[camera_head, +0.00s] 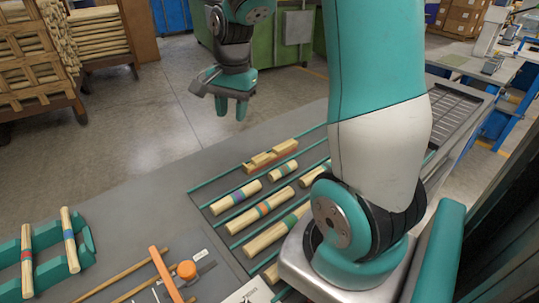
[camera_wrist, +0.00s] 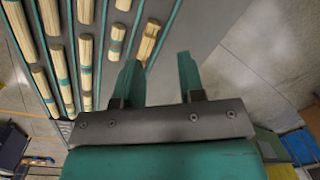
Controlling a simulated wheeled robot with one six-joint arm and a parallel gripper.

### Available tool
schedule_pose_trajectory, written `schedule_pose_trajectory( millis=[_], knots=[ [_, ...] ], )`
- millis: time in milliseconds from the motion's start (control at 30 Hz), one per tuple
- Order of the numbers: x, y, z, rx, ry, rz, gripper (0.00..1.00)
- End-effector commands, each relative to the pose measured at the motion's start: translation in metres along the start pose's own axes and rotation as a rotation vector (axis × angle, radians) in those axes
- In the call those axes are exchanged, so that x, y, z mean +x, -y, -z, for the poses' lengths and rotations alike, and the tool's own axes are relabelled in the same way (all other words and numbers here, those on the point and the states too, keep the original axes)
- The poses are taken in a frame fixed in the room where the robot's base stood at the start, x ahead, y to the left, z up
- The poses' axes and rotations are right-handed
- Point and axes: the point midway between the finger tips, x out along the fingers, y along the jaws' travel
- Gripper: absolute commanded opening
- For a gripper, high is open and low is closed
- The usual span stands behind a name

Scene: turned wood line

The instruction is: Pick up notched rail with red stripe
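A light wood notched rail (camera_head: 270,153) lies at the far end of the grey bench's slatted area, with a raised block-like profile and a reddish-brown lower edge. In the wrist view a notched wooden piece (camera_wrist: 148,45), probably the same rail, lies near the left fingertip; no clear stripe shows on it there. My gripper (camera_head: 232,107) hangs in the air beyond the bench's far edge, fingers down. In the wrist view my gripper (camera_wrist: 157,62) has its two fingers wide apart with nothing between them.
Several round wooden spindles (camera_head: 236,194) with coloured bands lie in rows between green strips. A green stand (camera_head: 48,268) at the left holds two banded sticks, one with a red band. Bare bench lies left of the rows.

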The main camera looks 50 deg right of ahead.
Motion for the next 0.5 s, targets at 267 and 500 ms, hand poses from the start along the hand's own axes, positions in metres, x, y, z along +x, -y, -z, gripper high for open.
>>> schedule_pose_trajectory(
  millis=[267, 500],
  knots=[
    [0.025, -0.045, 0.095, 0.568, -0.058, -0.069, 0.36],
    [0.074, -0.052, 0.098, 0.581, -0.056, -0.075, 0.36]
  ],
)
